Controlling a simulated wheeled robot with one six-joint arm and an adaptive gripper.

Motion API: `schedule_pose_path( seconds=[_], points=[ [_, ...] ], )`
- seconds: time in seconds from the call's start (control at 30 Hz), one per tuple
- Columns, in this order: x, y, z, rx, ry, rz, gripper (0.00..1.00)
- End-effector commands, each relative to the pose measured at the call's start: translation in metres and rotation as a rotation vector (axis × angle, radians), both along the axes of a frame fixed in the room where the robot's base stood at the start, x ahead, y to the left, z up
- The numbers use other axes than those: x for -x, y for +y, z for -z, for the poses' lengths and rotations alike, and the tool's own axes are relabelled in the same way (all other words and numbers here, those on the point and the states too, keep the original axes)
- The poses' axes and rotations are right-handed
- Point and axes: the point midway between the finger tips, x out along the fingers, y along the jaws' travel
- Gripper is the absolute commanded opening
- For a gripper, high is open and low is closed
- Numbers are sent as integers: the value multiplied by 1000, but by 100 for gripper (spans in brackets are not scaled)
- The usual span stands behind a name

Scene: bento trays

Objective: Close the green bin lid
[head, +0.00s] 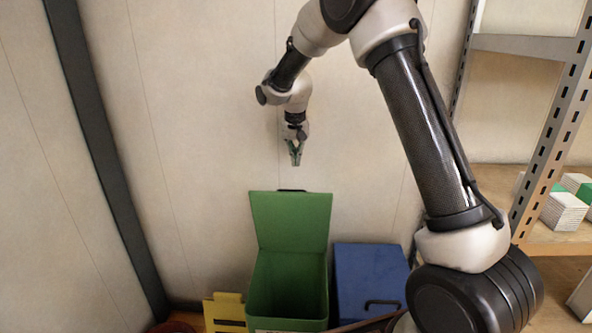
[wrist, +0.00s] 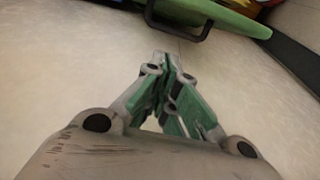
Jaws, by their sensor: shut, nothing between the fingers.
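The green bin (head: 287,287) stands on the floor by the wall, with its open top facing up. Its green lid (head: 290,222) stands upright at the back of the bin, open, with a dark handle (head: 291,190) at its top edge. My gripper (head: 295,162) hangs above the lid, pointing down, shut and empty, apart from the lid. In the wrist view the fingertips (wrist: 169,60) are together, and the lid's edge (wrist: 215,14) and dark handle (wrist: 178,22) show beyond them near the top.
A blue bin (head: 370,275) with a closed lid stands close on the right. A yellow object (head: 224,312) is at the left. A metal shelf (head: 560,130) with white and green boxes (head: 564,211) is at the far right. The wall is close behind the bins.

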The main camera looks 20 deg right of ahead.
Motion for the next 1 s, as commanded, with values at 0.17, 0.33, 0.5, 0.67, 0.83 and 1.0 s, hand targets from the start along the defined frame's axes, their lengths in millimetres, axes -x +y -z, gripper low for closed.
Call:
schedule_pose_path(
  seconds=[0.17, 0.33, 0.5, 0.67, 0.83, 1.0],
  points=[
    [-4, -2, 28, 1, 4, 0, 0],
    [-10, -5, 59, 1, 4, -1, 0],
    [-15, -6, 82, 1, 3, -1, 0],
    [-16, -7, 92, 1, 2, -1, 0],
    [-17, -6, 93, 0, 1, -2, 0],
    [-17, -7, 93, 1, 2, -2, 0]
  ],
)
